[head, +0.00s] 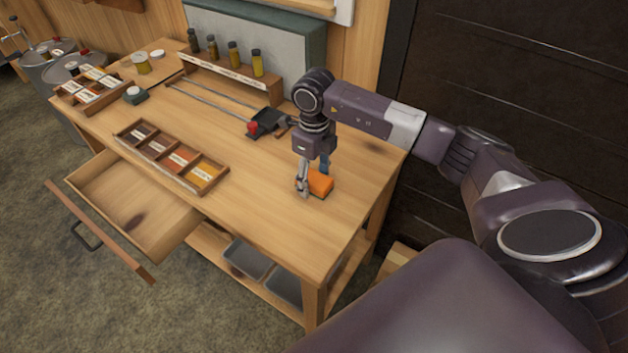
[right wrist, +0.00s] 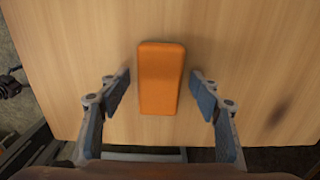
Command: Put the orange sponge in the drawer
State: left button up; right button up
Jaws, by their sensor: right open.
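The orange sponge (head: 320,184) lies flat on the wooden table (head: 270,215), near its right end. My right gripper (head: 313,178) points down over it, open, with a finger on either side. In the right wrist view the sponge (right wrist: 161,78) lies between the open fingers (right wrist: 161,90), with a gap on both sides and no visible contact. The drawer (head: 135,205) is pulled out at the table's front left and looks empty apart from a dark stain on its floor. My left gripper is not in view.
A divided wooden tray (head: 170,158) of labelled samples sits between the sponge and the drawer. A dark tool with a red knob (head: 262,124) lies behind. A rack with several bottles (head: 230,72) stands at the back. The table's front right is clear. Grey pans (head: 248,258) sit on the shelf below.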

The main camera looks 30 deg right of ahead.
jog(key=c, duration=1.2)
jog(key=shift+r, duration=0.1)
jog(key=shift+c, duration=0.2)
notch_tip(320, 180, up, 11)
jog(key=b, duration=0.3)
notch_tip(320, 180, up, 9)
send_over(313, 177)
jog(key=shift+s, duration=0.15)
